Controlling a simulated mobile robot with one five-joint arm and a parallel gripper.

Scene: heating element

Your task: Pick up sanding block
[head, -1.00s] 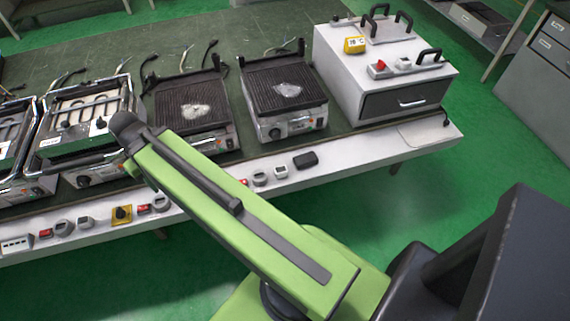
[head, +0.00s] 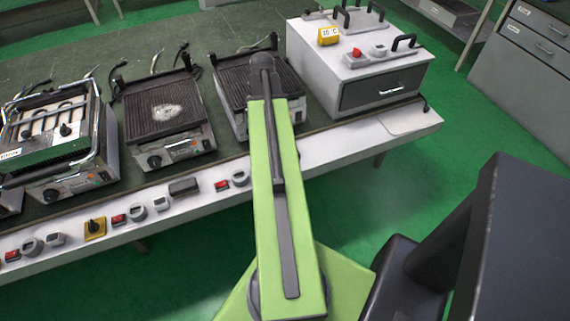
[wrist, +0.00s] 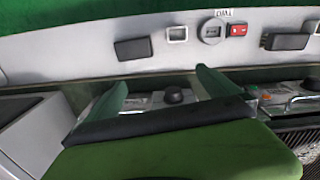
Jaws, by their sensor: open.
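Nothing in view is clearly marked as the sanding block. Two plain dark blocks on the pale front ledge look most like it. In the wrist view one dark block (wrist: 133,49) lies left of centre and the other dark block (wrist: 286,41) lies at the right. In the head view one dark block (head: 183,187) shows left of my arm; the other is hidden behind the arm. My gripper (wrist: 160,80) is open and empty, its two green fingers apart below the left block in the wrist picture, not touching it. My fingers are hidden in the head view.
The ledge also holds a red switch (head: 222,185), a round dial (head: 240,178) and a yellow switch (head: 95,228). Several grills, one a ribbed grill (head: 165,115), stand behind it. A white box (head: 360,70) stands at the right. Green floor in front is clear.

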